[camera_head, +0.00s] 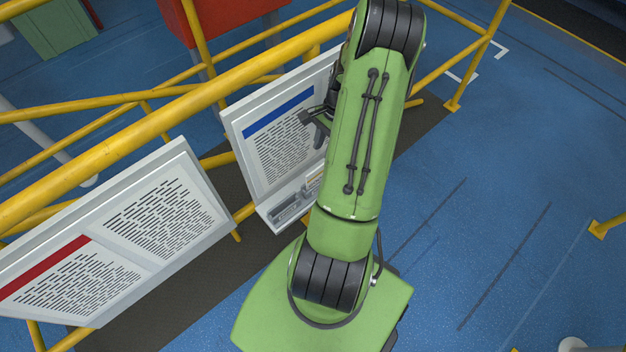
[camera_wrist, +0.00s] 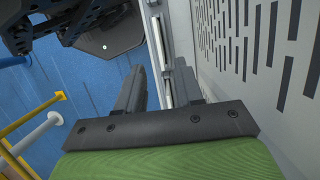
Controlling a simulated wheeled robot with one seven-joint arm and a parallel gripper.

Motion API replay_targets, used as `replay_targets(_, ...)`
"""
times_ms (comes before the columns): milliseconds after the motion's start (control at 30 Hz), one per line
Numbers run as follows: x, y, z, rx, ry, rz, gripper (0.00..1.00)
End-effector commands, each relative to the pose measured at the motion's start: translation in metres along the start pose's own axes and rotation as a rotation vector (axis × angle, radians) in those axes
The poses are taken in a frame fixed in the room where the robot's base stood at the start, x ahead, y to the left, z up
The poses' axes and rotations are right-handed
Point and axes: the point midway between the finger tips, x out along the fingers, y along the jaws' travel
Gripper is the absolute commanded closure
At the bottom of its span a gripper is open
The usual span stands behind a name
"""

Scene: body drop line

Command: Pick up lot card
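No lot card can be told apart for certain in either view. The board with the blue header (camera_head: 243,133) has a ledge (camera_head: 272,214) along its bottom, holding small grey and tan items (camera_head: 312,184) too small to identify. My gripper (camera_head: 308,122) is in front of this board's printed face, partly hidden behind my green arm. In the wrist view my gripper (camera_wrist: 158,72) has its two dark fingers apart. A pale strip with a slot (camera_wrist: 158,45) shows between them, and I see no card held there. The printed panel (camera_wrist: 245,60) is close on the right.
A second board with a red stripe (camera_head: 165,205) stands to the left. Yellow railings (camera_head: 150,120) run behind both boards. A red box (camera_head: 225,15) and a green box (camera_head: 50,30) are beyond them. The blue floor (camera_head: 500,180) at right is mostly open, with a yellow post (camera_head: 603,228).

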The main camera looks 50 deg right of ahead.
Motion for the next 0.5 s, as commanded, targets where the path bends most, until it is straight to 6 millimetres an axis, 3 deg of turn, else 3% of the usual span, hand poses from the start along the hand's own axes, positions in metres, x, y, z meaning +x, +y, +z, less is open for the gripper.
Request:
replay_targets(33, 0.018, 0.000, 0.000, -0.002, -0.003, 0.003, 0.64)
replay_targets(100, 0.034, 0.000, 0.000, -0.002, -0.003, 0.002, 0.64)
replay_targets(367, 0.070, 0.001, 0.001, -0.004, -0.001, 0.001, 0.64)
replay_targets(500, 0.098, 0.002, 0.003, -0.004, -0.002, 0.002, 0.64)
